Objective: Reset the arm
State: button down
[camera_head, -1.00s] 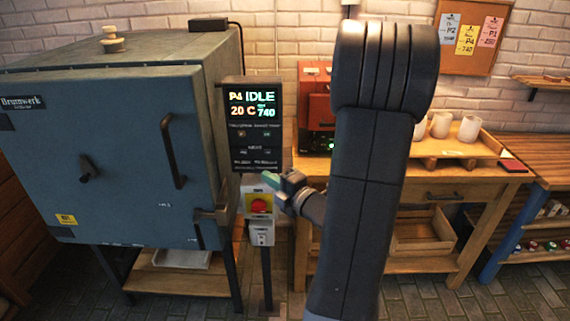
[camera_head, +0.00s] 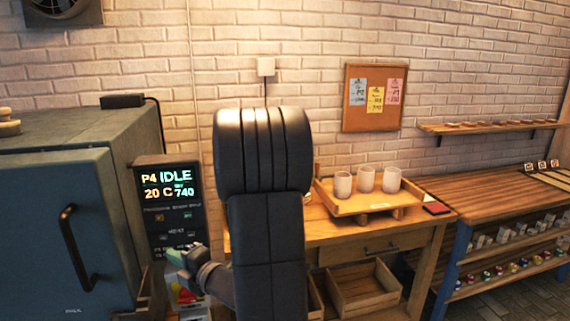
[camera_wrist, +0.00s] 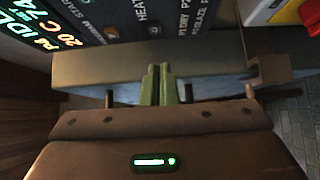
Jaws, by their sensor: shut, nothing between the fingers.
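My gripper (camera_head: 177,258) is in front of the lower part of the kiln's control panel (camera_head: 168,205) in the head view. In the wrist view its two green fingers (camera_wrist: 158,85) are together, with nothing between them. The panel reads P4 IDLE, 20 C and 740, and its tilted face also shows at the upper left of the wrist view (camera_wrist: 95,22). My arm stands upright across the middle of the head view and hides part of the worktable and what is behind it.
The blue-grey kiln (camera_head: 60,200) stands at the left. A worktable (camera_head: 400,236) holds a wooden tray (camera_head: 330,192) with three white cups. A second bench (camera_head: 500,195) with shelves of small jars is at the right. A corkboard (camera_head: 350,118) hangs on the brick wall.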

jog(key=v, duration=0.4)
jog(key=shift+s+a+r, duration=0.1)
jog(key=shift+s+r, duration=0.15)
jog(key=shift+s, duration=0.1)
jog(key=shift+a, duration=0.1)
